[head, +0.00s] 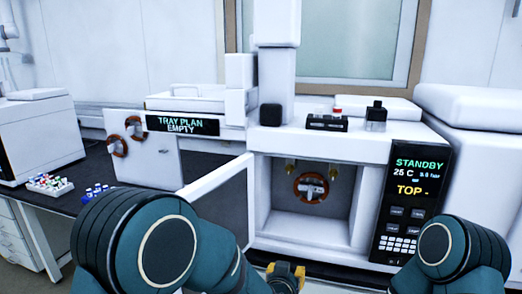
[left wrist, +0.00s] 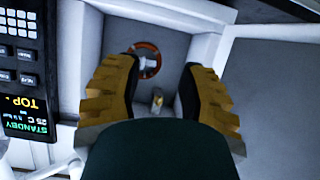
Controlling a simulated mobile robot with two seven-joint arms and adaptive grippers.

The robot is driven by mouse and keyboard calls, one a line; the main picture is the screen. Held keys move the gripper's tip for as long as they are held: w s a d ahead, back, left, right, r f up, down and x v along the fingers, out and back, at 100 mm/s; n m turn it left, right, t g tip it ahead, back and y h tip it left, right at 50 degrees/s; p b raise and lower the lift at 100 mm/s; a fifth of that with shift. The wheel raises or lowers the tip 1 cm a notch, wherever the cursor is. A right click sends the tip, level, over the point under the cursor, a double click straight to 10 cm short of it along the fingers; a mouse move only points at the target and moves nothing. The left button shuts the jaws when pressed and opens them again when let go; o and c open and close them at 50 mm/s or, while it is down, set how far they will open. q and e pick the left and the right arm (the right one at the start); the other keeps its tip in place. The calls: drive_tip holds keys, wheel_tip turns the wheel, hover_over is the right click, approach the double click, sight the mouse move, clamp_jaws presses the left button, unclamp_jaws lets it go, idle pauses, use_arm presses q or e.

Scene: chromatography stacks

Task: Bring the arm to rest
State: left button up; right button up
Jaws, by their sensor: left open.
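My left gripper (head: 286,275) shows its yellow fingers at the bottom of the head view, in front of the open oven (head: 340,150) and below its opening. In the left wrist view the two fingers stand wide apart and the gripper (left wrist: 158,92) is empty. Between and beyond them is the oven's inside, with an orange-brown coiled column (left wrist: 148,60) on the back wall; the head view shows this column (head: 311,188) too. My right arm comes in at the lower right of the head view, but its gripper is out of the frame.
The white oven door (head: 214,192) stands open on the left. The display panel (head: 412,192) reads STANDBY, 25 C, TOP. A panel (head: 182,125) reads TRAY PLAN EMPTY, with two coiled columns (head: 116,147) hanging beside it. Vial racks (head: 50,184) stand on the dark bench at left.

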use_arm(q)
drive_tip(key=s+a+f+n+g, duration=0.1)
drive_tip(key=s+a+f+g, duration=0.2)
drive_tip(key=a+f, duration=0.3)
drive_tip(key=s+a+f+n+g, duration=0.15)
drive_tip(key=s+a+f, duration=0.25)
drive_tip(key=f, duration=0.4)
drive_tip(key=s+a+f+g, duration=0.3)
drive_tip(key=s+f, duration=0.1)
drive_tip(key=s, duration=0.4)
drive_tip(key=s+a+f+n+g, duration=0.1)
drive_tip(key=s+a+f+g, duration=0.2)
drive_tip(key=s, duration=0.4)
drive_tip(key=shift+s+a+f, duration=0.35)
drive_tip(key=shift+a+f, duration=0.1)
drive_tip(key=shift+f, duration=0.45)
